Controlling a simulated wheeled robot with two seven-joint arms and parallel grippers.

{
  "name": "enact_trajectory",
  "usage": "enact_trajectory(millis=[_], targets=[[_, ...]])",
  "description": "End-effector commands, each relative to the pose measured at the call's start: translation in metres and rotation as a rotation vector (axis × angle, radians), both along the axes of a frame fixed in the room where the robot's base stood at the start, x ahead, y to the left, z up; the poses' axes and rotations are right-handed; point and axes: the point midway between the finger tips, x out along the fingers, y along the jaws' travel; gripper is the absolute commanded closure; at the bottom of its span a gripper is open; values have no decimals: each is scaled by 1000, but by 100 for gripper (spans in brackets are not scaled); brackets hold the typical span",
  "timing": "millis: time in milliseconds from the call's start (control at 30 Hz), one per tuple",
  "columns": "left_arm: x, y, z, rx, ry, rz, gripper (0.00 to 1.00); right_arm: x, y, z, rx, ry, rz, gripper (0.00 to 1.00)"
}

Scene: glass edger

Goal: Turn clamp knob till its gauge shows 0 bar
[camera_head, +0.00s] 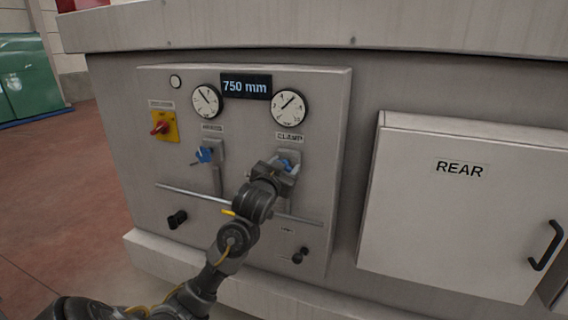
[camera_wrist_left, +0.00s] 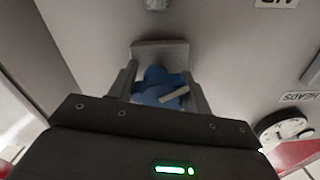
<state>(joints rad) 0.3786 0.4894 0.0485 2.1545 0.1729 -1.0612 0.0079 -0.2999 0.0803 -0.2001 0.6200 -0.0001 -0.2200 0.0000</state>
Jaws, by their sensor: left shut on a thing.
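The clamp knob (camera_head: 287,164) is blue and sits on the panel under the CLAMP label (camera_head: 289,138). My left gripper (camera_head: 281,168) is at this knob and partly covers it in the head view. In the left wrist view the blue knob (camera_wrist_left: 160,86) lies between the two fingers of my left gripper (camera_wrist_left: 160,92), which is shut on it. A pale pointer bar crosses the knob. The clamp gauge (camera_head: 290,106) is above the label; its needle points up and to the right, away from the low end of the scale. My right gripper is not in view.
A second blue knob (camera_head: 204,154) sits to the left under another gauge (camera_head: 206,101). A display (camera_head: 246,86) reads 750 mm. A red and yellow switch (camera_head: 164,126), a horizontal rail (camera_head: 190,192) and black knobs (camera_head: 177,219) are on the panel. A REAR door (camera_head: 455,215) is at right.

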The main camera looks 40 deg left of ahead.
Motion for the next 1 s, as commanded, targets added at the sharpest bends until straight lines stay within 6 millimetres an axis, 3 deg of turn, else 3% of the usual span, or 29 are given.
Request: enact_trajectory(millis=[567, 600, 733, 1000], targets=[[0, 0, 0, -28, -11, 0, 74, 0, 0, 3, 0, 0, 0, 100], [0, 0, 0, -28, -11, 0, 46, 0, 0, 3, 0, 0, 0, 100], [0, 0, 0, -27, -10, 0, 29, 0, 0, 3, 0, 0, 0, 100], [0, 0, 0, -26, -10, 0, 29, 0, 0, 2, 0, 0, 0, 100]])
